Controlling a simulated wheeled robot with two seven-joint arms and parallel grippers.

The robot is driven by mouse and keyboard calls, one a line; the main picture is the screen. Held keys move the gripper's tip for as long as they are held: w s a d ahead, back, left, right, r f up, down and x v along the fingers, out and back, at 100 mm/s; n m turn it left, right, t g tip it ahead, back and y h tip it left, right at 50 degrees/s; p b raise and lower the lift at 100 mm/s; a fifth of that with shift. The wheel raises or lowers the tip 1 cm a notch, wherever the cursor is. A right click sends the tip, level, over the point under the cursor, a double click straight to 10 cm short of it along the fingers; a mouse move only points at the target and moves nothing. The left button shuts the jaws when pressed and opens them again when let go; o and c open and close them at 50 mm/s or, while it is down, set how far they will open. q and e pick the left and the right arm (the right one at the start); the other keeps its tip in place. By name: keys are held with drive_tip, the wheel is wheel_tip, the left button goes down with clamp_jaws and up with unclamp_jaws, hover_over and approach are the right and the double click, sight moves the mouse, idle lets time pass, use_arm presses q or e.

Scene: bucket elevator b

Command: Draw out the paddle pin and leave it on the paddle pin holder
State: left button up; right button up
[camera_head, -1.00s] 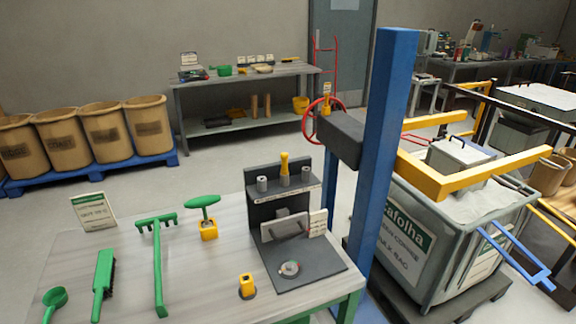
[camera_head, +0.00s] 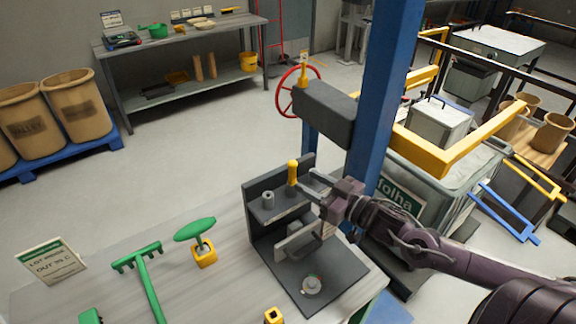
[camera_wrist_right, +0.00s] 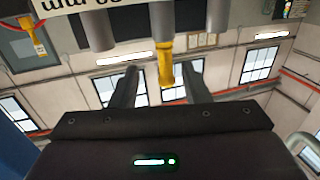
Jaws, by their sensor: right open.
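The paddle pin, with a yellow handle (camera_head: 292,173), stands upright in the top shelf of a dark grey stand (camera_head: 262,236), beside a grey cylinder. My right gripper (camera_head: 311,184) is at the stand's right side, its open fingers pointing left toward the yellow handle. In the right wrist view the yellow pin (camera_wrist_right: 166,62) shows between the two spread fingers, with a gap on each side; I cannot tell how deep it sits between them. A small yellow block with a dark hole (camera_head: 272,316), which may be the paddle pin holder, is cut off at the bottom edge. My left gripper is out of view.
A green T-handle stands in another yellow block (camera_head: 204,254) on the table. The blue post (camera_head: 385,100) rises close behind my right arm. The tabletop between tools and stand is clear.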

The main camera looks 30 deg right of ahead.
sight(295, 174)
drive_tip(key=shift+w+a+r, duration=0.1)
drive_tip(key=shift+a+r, duration=0.25)
drive_tip(key=shift+r, duration=0.15)
drive_tip(key=shift+w+a+r+y, duration=0.15)
drive_tip(key=shift+w+a+y, duration=0.15)
drive_tip(key=shift+w, duration=0.4)
drive_tip(key=p+x, duration=0.1)
drive_tip(key=x, duration=0.3)
drive_tip(key=shift+w, duration=0.15)
drive_tip(key=shift+w+a, duration=0.1)
drive_tip(key=shift+w, duration=0.15)
drive_tip(key=shift+w+a+f, duration=0.2)
drive_tip(key=shift+w, duration=0.1)
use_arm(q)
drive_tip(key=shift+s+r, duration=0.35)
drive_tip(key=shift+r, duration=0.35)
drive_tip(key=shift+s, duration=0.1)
